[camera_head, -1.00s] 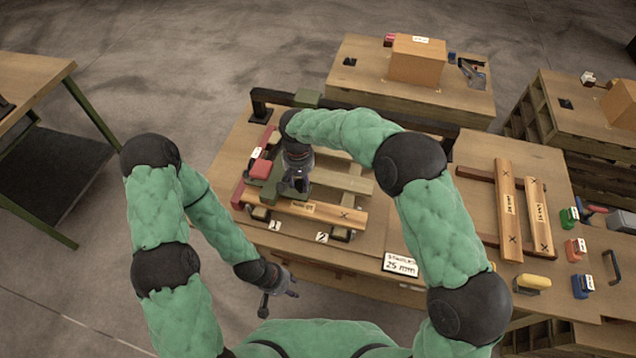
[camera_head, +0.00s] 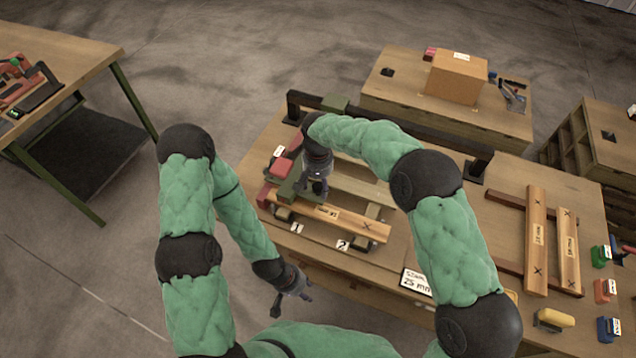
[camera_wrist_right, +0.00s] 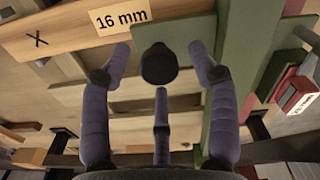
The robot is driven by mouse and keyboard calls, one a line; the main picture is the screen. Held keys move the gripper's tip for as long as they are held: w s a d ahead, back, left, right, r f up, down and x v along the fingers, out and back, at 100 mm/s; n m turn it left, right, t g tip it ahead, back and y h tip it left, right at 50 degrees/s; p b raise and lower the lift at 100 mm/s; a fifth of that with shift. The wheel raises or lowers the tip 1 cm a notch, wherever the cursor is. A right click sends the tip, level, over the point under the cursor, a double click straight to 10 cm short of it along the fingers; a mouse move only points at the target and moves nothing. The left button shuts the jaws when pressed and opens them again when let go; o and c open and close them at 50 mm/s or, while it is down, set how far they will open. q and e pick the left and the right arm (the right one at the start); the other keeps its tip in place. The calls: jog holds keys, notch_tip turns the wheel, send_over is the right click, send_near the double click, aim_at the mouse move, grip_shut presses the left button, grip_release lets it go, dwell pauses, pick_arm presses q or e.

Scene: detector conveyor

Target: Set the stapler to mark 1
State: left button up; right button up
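My right gripper (camera_head: 318,190) points down over the wooden fixture. In the right wrist view its fingers are spread on both sides of a dark round knob (camera_wrist_right: 158,65) on a green plate (camera_wrist_right: 150,38), with gaps visible. A green piece (camera_head: 292,190) with a red block (camera_head: 282,168) stands left of this gripper; I cannot tell for sure whether it is the stapler. The mark 1 label (camera_head: 297,228) and mark 2 label (camera_head: 343,245) lie along the fixture's front. A board marked 16 mm (camera_head: 352,222) lies behind them. My left gripper (camera_head: 292,303) hangs empty, fingers apart, before the table.
A sign reading 25 mm (camera_head: 416,282) stands at the table's front. Two wooden strips (camera_head: 536,240) lie on the right, beside small green (camera_head: 600,257), red (camera_head: 604,291) and blue (camera_head: 608,329) items. A cardboard box (camera_head: 457,78) sits on the back table.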

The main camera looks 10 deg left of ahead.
notch_tip(320, 180, up, 12)
dwell(0.6)
dwell(0.5)
